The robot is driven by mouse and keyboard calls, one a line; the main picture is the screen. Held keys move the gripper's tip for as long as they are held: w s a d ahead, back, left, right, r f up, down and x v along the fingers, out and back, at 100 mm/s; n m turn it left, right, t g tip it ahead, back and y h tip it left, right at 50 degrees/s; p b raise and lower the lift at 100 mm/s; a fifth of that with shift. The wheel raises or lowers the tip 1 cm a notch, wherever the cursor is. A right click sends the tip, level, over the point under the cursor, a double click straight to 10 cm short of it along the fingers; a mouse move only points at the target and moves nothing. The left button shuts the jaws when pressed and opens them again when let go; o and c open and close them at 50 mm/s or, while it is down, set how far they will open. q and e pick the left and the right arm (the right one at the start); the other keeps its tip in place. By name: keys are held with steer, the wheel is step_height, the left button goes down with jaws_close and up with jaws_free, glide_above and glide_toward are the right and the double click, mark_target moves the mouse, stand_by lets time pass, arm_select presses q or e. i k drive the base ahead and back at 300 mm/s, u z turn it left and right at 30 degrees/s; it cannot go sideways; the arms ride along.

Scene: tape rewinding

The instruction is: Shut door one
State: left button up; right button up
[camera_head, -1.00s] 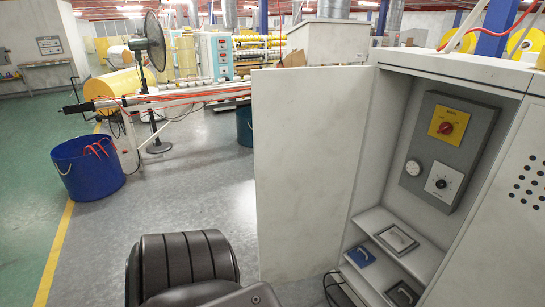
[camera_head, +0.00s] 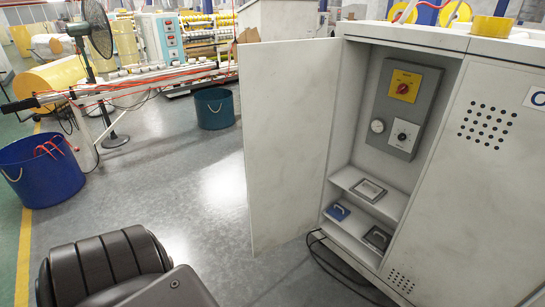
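A white cabinet door (camera_head: 287,140) stands wide open, swung out to the left of the cabinet (camera_head: 440,195). The open compartment shows a grey control panel (camera_head: 407,107) with a red knob on a yellow plate, a gauge and a dial. A second, perforated door (camera_head: 487,150) to the right is closed. I cannot read a door number on the open one. A dark ribbed part of my own body is at the lower left, apart from the door. Neither gripper shows in the view.
Shelves in the cabinet hold a framed plate (camera_head: 368,190) and small boxes. Black cables (camera_head: 325,262) lie on the floor at the cabinet's foot. A blue bin (camera_head: 38,172), a teal bin (camera_head: 214,108) and a fan (camera_head: 97,30) stand left. The grey floor before the door is clear.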

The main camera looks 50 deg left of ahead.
mark_target(287, 89)
steer(key=u, duration=2.45)
steer(key=i, duration=3.8)
steer(key=z, duration=4.55)
